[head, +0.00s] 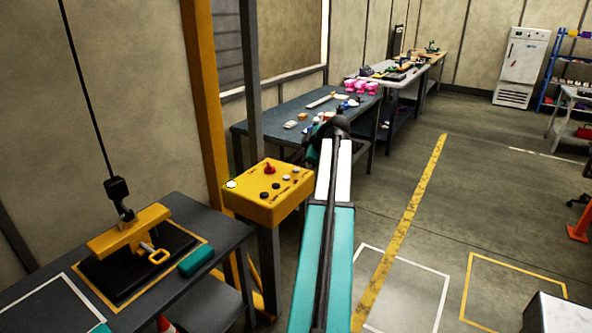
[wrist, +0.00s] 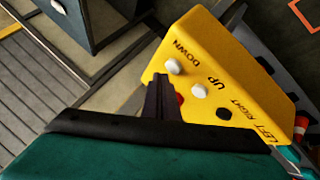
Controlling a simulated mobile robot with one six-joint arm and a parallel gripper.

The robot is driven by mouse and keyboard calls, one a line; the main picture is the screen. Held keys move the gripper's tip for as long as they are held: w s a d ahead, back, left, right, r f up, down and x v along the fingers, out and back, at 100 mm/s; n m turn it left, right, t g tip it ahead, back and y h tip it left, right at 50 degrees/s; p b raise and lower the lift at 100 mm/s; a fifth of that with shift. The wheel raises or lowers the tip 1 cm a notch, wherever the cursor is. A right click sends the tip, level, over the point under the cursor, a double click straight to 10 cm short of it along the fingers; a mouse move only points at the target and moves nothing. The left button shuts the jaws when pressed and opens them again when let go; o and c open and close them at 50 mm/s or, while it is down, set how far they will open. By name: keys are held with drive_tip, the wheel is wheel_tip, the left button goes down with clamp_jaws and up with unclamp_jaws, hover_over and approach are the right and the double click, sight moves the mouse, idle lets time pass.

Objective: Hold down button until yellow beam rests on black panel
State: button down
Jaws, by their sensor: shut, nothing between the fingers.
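The yellow beam (head: 112,236) hangs from a hook on a taut cable at the left of the head view. It lies over the black panel (head: 125,285) on the table; I cannot tell whether they touch. The yellow control box (head: 254,206) also fills the wrist view's right (wrist: 232,70). A white button (wrist: 173,67) sits by the word DOWN, another white button (wrist: 199,90) by UP. My gripper (wrist: 162,78) is shut and empty, its tip close beside the DOWN button; contact is unclear. It partly hides a red button (wrist: 181,99).
A yellow post (head: 204,90) stands behind the box. A long workbench (head: 262,127) holds pink items (head: 362,87) and tools. The floor at right is mostly open.

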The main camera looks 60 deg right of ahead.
sight(299, 170)
drive_tip(key=shift+r, duration=0.25)
drive_tip(key=shift+r+p, duration=0.75)
drive_tip(key=shift+r, duration=1.6)
idle(0.4)
